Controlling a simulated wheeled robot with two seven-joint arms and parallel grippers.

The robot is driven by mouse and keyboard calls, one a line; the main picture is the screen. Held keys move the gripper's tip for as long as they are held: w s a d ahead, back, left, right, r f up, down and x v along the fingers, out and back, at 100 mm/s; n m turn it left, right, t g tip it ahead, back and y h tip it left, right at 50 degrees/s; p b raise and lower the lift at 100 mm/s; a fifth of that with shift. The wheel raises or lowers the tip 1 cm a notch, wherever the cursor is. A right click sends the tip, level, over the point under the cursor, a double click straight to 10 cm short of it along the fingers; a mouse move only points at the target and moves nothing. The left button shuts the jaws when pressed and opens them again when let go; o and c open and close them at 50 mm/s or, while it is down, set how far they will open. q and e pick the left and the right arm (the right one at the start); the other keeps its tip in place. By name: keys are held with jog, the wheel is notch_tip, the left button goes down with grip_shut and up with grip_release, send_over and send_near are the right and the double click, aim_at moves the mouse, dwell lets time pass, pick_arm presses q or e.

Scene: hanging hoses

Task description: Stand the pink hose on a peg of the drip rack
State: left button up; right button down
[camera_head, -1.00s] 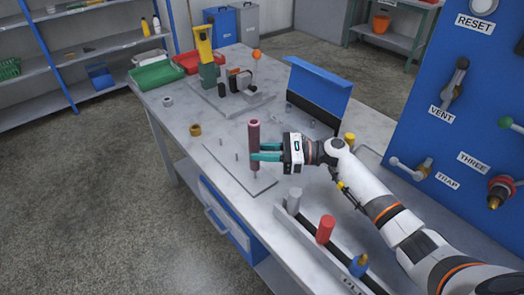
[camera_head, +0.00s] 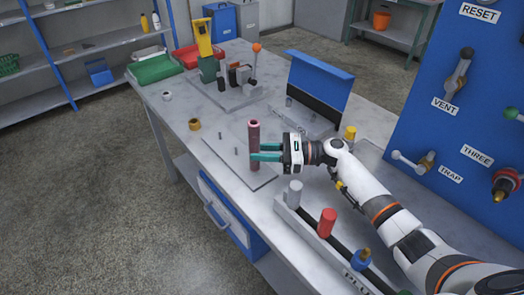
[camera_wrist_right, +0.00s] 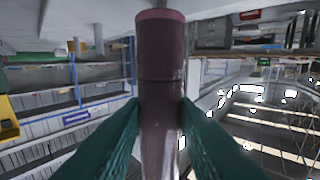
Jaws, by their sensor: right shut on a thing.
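The pink hose (camera_head: 253,136) is a short, dark pink tube standing upright in my right gripper (camera_head: 266,152). The gripper's teal fingers are shut on its middle, coming from the right. In the right wrist view, the hose (camera_wrist_right: 161,70) stands between the two fingers (camera_wrist_right: 160,125). The drip rack (camera_head: 257,183) is a flat grey plate on the bench with thin upright pegs; one bare peg (camera_head: 220,137) shows behind the hose. The hose's lower end is over the front part of the plate; I cannot tell whether it is around a peg. My left gripper is not in view.
A holder with white, red (camera_head: 327,222) and blue-topped pieces stands in front, right of the rack. A blue-lidded box (camera_head: 318,78) is behind. The blue valve panel (camera_head: 430,110) rises at right.

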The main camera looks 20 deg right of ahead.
jog(key=shift+f+b, duration=0.45)
jog(key=shift+f, duration=0.25)
jog(key=c, duration=1.1)
grip_release()
jog(key=b+v, duration=0.1)
jog(key=v, duration=1.1)
jog(key=shift+b, duration=0.3)
